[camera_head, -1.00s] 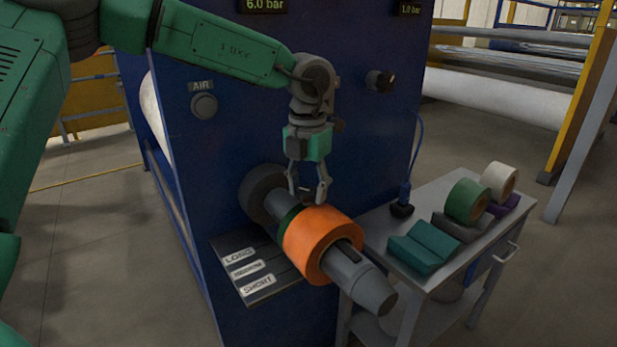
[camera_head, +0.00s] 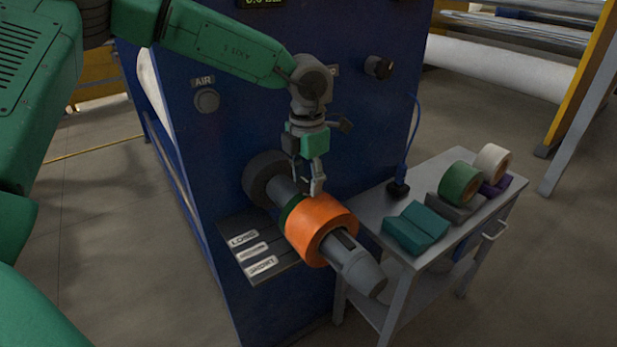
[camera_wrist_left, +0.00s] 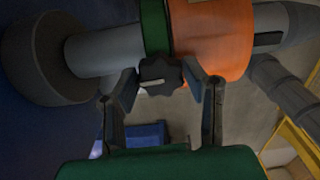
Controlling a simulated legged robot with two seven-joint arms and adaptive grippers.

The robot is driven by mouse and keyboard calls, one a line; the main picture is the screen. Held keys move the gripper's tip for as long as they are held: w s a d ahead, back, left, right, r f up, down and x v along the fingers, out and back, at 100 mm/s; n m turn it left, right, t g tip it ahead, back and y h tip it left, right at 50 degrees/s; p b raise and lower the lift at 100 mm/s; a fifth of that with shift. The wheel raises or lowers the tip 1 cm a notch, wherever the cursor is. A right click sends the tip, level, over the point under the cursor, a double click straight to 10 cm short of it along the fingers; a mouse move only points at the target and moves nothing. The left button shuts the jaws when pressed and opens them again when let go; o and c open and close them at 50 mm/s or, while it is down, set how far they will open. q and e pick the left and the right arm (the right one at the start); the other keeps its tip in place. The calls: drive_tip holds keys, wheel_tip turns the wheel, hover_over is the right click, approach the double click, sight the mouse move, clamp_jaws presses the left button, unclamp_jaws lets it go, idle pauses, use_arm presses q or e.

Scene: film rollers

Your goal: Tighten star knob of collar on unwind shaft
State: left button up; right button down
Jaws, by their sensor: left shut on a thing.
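The grey unwind shaft (camera_head: 362,270) sticks out from the blue machine front, with an orange film roll (camera_head: 322,230) on it. The green collar (camera_head: 291,211) sits around the shaft against the inner side of the roll; it also shows in the left wrist view (camera_wrist_left: 154,28). The dark star knob (camera_wrist_left: 160,76) stands out from the collar. My left gripper (camera_head: 313,190) points down at the collar from above. In the left wrist view its fingers (camera_wrist_left: 161,82) are shut on the star knob from both sides. In the head view the fingers mostly hide the knob. My right gripper is not in view.
A label plate (camera_head: 262,250) is on the machine below the shaft. A grey cart (camera_head: 374,226) at the right carries teal blocks (camera_head: 414,228), a green roll (camera_head: 461,183) and a white roll (camera_head: 493,161). An AIR button (camera_head: 207,100) is on the panel.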

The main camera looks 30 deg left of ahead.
sight(306, 180)
use_arm(q)
drive_tip(key=o, duration=1.2)
drive_tip(key=shift+a, duration=0.1)
drive_tip(key=shift+c, duration=0.2)
drive_tip(key=shift+r, duration=0.2)
wheel_tip(306, 180, up, 11)
drive_tip(key=shift+r, duration=0.2)
drive_tip(key=shift+w+a, duration=0.1)
